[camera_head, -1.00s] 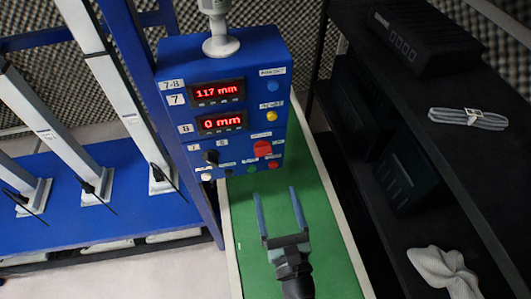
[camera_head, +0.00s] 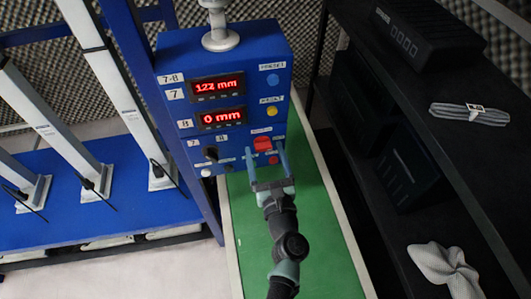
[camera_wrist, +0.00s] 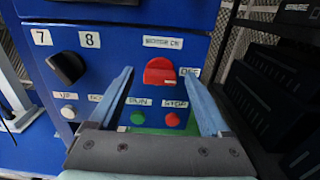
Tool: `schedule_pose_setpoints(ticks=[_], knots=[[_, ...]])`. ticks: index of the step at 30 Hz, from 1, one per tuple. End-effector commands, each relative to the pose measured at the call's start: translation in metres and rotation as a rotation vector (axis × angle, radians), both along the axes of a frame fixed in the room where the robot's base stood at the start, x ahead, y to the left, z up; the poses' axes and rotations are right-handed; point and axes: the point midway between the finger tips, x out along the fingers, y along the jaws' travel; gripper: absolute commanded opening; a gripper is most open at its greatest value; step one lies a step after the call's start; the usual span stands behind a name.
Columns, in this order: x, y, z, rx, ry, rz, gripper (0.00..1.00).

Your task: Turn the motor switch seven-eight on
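The red rotary switch (camera_head: 263,143) is on the blue control box, right of the black 7/8 selector knob (camera_head: 211,154). In the wrist view the red switch (camera_wrist: 158,72) has its bar lying roughly sideways, with an OFF tag (camera_wrist: 189,71) at its right and a blurred label above. My gripper (camera_head: 263,149) is open and empty. In the wrist view its fingers (camera_wrist: 158,78) spread left and right of the switch, slightly low. Contact cannot be told. A green RUN button (camera_wrist: 137,118) and red STOP button (camera_wrist: 172,120) show between the fingers.
The blue control box (camera_head: 172,95) carries two red displays; display 7 (camera_head: 216,86) reads about 122 mm, display 8 (camera_head: 221,118) 0 mm. A green surface (camera_head: 320,220) lies below.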

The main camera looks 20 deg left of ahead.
Motion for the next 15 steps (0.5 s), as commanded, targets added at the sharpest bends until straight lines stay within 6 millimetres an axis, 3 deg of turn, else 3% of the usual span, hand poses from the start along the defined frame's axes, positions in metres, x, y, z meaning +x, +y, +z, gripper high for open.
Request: schedule_pose_setpoints(ticks=[2, 13, 15], knots=[[-0.0002, -0.0001, 0.0001, 0.000, 0.000, 0.000, 0.66], [-0.0003, -0.0003, 0.0002, 0.000, 0.000, 0.000, 0.00], [-0.0003, -0.0003, 0.0001, -0.001, -0.001, 0.000, 0.00]])
